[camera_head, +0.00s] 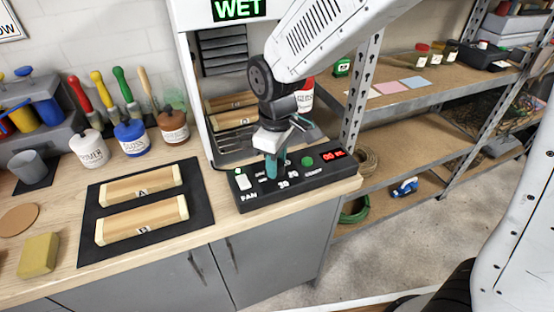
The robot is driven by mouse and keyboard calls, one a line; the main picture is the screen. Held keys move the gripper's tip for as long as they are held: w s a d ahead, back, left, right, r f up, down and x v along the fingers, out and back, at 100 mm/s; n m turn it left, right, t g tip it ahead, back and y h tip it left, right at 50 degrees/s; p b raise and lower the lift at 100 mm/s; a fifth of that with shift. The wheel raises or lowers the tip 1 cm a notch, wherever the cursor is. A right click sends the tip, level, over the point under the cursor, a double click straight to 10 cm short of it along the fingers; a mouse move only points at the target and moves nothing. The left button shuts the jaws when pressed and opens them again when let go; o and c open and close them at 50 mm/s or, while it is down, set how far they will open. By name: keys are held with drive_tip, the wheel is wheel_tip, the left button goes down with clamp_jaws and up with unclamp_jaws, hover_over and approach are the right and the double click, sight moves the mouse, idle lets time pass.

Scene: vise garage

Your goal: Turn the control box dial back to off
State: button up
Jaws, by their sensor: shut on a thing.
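White marks are printed around the dial's place in the middle. My gripper (271,168) comes down from above onto this place, its teal fingers shut on the dial. The dial itself is hidden by the fingers, so its setting cannot be read.
A green "WET" sign (238,9) glows atop the cabinet (193,75). Two wooden blocks (140,187) lie on a black mat (205,212) to the left. Paint bottles (131,138) and brushes stand behind. A metal shelf (420,95) stands at the right.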

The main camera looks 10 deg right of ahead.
drive_tip(key=shift+n, duration=0.5)
drive_tip(key=o, duration=1)
wheel_tip(320, 180, up, 8)
drive_tip(key=shift+f, duration=0.1)
